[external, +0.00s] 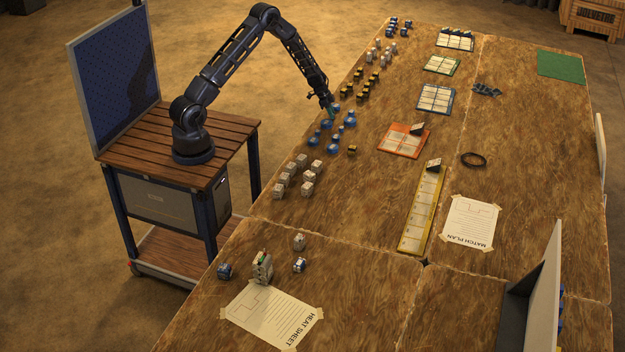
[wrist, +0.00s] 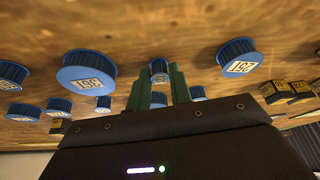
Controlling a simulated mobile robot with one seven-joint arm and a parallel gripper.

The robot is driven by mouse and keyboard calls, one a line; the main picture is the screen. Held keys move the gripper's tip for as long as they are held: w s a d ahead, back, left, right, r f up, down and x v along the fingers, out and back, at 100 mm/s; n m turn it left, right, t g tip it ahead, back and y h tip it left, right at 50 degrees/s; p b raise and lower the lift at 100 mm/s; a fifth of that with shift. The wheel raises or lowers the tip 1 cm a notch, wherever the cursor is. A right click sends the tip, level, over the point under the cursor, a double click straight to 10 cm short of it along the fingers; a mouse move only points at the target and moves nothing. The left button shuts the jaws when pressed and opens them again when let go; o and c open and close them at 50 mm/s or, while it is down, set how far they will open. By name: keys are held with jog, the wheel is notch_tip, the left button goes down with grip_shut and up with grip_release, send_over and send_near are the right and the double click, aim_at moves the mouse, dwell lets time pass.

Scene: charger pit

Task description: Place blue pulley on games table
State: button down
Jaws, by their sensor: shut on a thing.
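My gripper (external: 331,106) reaches down over a group of blue pulleys at the left edge of the large wooden table (external: 365,185). In the wrist view, its green fingers (wrist: 160,86) are shut on a small blue pulley (wrist: 159,67) with a white label. Whether this pulley touches the table I cannot tell. Other blue pulleys stand close around it: one labelled 361 (wrist: 88,72) to the left, one labelled 251 (wrist: 239,60) to the right, and several smaller ones. In the external view, more blue pulleys (external: 325,125) stand just below my gripper.
Black and yellow parts (external: 368,88) stand behind the blue pulleys, white-grey blocks (external: 308,176) in front. An orange board (external: 404,140) and a long yellow strip (external: 421,213) lie to the right. A black ring (external: 473,160) lies further right. Bare wood lies between these.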

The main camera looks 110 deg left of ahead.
jog(key=c, duration=1.3)
grip_release()
jog(key=shift+o, duration=0.2)
jog(key=v, duration=1.2)
jog(key=shift+r, duration=0.15)
